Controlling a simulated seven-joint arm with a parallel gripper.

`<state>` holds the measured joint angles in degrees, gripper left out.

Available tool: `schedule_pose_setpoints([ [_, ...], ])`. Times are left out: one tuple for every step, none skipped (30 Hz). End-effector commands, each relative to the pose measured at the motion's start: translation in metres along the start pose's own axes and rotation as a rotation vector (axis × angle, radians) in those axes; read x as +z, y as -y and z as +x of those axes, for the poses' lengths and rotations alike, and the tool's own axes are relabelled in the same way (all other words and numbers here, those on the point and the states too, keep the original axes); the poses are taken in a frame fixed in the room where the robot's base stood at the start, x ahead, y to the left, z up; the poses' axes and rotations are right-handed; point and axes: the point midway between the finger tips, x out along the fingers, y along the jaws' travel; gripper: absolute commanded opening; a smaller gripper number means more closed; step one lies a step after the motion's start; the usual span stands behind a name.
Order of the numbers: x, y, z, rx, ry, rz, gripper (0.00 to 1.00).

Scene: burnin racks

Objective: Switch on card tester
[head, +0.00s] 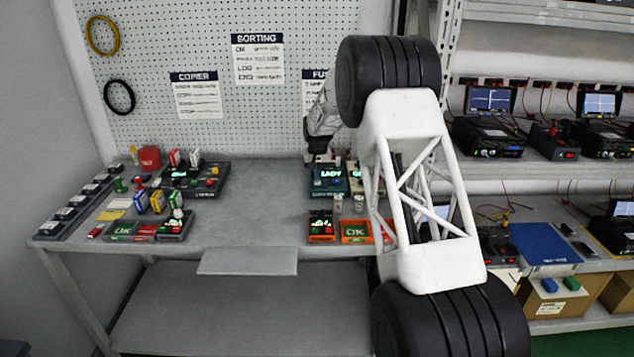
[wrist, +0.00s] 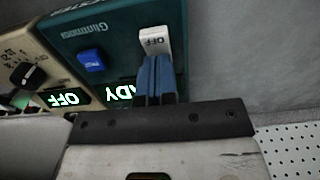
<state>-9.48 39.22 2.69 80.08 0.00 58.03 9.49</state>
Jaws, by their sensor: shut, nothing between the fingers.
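A teal device (wrist: 120,35), whose partly cut-off lettering seems to end in "STER", fills the upper middle of the wrist view. It has a blue button (wrist: 90,61), a lit display (wrist: 119,93) partly hidden by my fingers, and a white switch piece (wrist: 154,40) marked OFF. My gripper (wrist: 156,80) is shut and empty, its blue fingertips right at the lower edge of the white piece; I cannot tell whether they touch. In the head view the teal device (head: 328,183) stands on the bench, with my gripper (head: 318,154) just above its back edge.
A beige device (wrist: 28,58) with a black knob and a display reading OFF stands beside the teal one. The bench middle (head: 262,200) is clear. A pegboard (head: 215,50) rises behind.

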Motion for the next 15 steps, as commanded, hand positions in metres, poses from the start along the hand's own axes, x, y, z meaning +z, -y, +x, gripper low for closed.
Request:
schedule_pose_setpoints([
  [0.000, 0.000, -0.002, 0.000, -0.001, 0.000, 0.00],
  [0.000, 0.000, -0.003, 0.000, -0.001, 0.000, 0.00],
  [0.000, 0.000, -0.005, 0.000, -0.001, 0.000, 0.00],
  [0.000, 0.000, -0.006, 0.000, -0.001, 0.000, 0.00],
  [0.000, 0.000, -0.008, 0.000, -0.002, 0.000, 0.00],
  [0.000, 0.000, -0.011, 0.000, -0.002, 0.000, 0.00],
  [0.000, 0.000, -0.012, 0.000, -0.002, 0.000, 0.00],
  [0.000, 0.000, -0.014, 0.000, -0.002, 0.000, 0.00],
  [0.000, 0.000, -0.016, 0.000, -0.002, 0.000, 0.00],
  [0.000, 0.000, -0.018, 0.000, -0.002, 0.000, 0.00],
  [0.000, 0.000, -0.019, 0.000, -0.002, 0.000, 0.00],
  [0.000, 0.000, -0.021, 0.000, -0.002, 0.000, 0.00],
  [0.000, 0.000, -0.023, 0.000, -0.001, 0.000, 0.00],
  [0.000, 0.000, -0.025, 0.000, -0.001, 0.000, 0.00],
  [0.000, 0.000, -0.027, 0.000, -0.001, 0.000, 0.00],
])
